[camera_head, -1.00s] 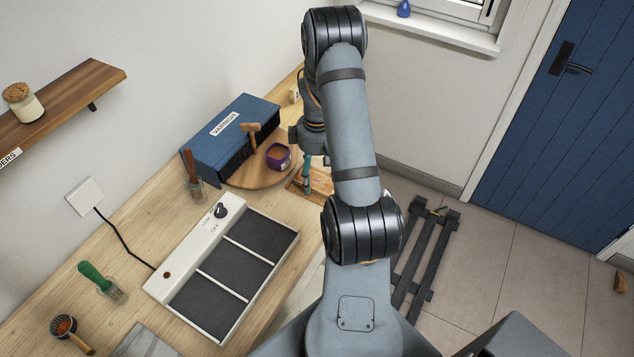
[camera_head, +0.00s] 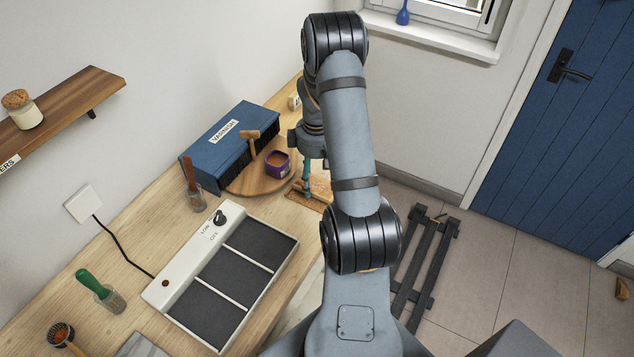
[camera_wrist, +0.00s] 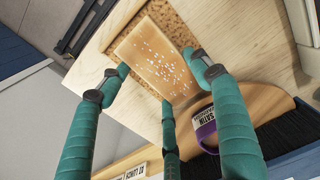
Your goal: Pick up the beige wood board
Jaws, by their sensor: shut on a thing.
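The beige wood board (camera_wrist: 150,50), speckled with white marks, lies between the teal fingers of my gripper (camera_wrist: 160,72) in the wrist view. My gripper is shut on it, with fingers along its sides and one at its near edge. A cork mat (camera_wrist: 108,33) shows around and beneath the board; I cannot tell whether the board is clear of it. In the head view the board (camera_head: 321,185) is small and partly hidden by my arm, above the cork mat (camera_head: 302,199). One teal finger (camera_head: 306,170) shows beside it.
A round wooden board (camera_head: 240,186) with a purple tub (camera_head: 278,164) is close to the left of my gripper. A blue varnish box (camera_head: 215,140) stands behind it. A white panel with dark pads (camera_head: 180,270) lies nearer on the bench. A dark slatted rack (camera_head: 425,260) is on the floor.

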